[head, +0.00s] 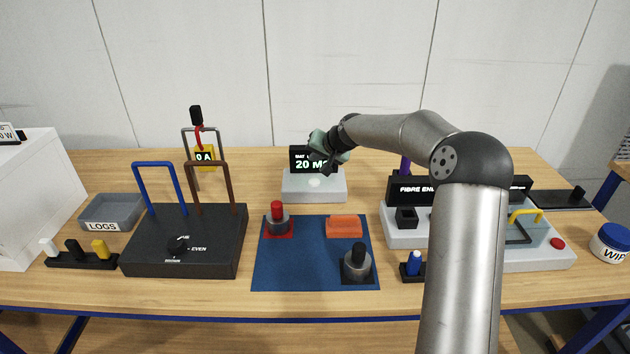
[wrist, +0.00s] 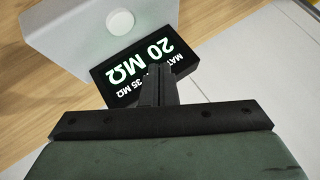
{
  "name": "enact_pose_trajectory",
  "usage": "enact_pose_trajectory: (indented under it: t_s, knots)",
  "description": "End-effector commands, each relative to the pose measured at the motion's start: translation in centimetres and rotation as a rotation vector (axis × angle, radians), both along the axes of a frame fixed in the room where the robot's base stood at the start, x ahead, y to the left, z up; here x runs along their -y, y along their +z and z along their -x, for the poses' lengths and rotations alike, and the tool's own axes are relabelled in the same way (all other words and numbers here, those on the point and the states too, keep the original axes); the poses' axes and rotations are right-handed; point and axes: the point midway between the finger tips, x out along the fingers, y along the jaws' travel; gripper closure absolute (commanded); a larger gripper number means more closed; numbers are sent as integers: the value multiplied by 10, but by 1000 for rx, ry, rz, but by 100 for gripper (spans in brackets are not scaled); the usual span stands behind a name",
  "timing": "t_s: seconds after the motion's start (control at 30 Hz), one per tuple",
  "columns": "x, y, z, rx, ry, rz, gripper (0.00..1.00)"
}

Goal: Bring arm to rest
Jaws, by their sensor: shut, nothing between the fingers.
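My arm (head: 465,250) rises at the right of the head view and bends over at its elbow toward the middle of the table. My gripper (head: 322,152) hangs in the air in front of a grey meter box (head: 315,190) with a black display. In the wrist view my gripper (wrist: 158,85) is shut and empty, its fingers together over the meter's display (wrist: 150,62), which reads 20 MΩ. Whether the fingers touch the display cannot be told.
A blue mat (head: 310,262) holds a red knob piece, an orange block and a black knob piece. A black box (head: 190,245) with tall handles stands left, beside a LOGS tray (head: 112,212). A grey fibre unit (head: 400,235) stands right, partly behind my arm. A white tub (head: 610,243) is far right.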

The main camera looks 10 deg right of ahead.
Motion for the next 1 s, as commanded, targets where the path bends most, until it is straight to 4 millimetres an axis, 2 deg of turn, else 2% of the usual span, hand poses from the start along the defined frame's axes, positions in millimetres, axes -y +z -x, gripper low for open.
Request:
enact_pose_trajectory:
  t_s: [0.23,0.37,0.47,0.57,0.6,0.67,0.7,0.77,0.8,0.9,1.0]
  knots:
    - [-1,0,1,-2,3,4,100]
    - [-17,3,26,-37,50,62,100]
    - [-36,5,74,-105,117,164,100]
    - [-45,7,143,-199,180,284,100]
    - [-44,7,173,-237,200,328,100]
    - [-41,9,218,-292,220,384,100]
    - [-38,9,249,-329,231,415,100]
    - [-32,9,295,-380,244,453,100]
    - [-27,8,325,-413,250,470,100]
    - [-18,2,394,-485,267,490,100]
    - [-11,-6,448,-542,282,491,100]
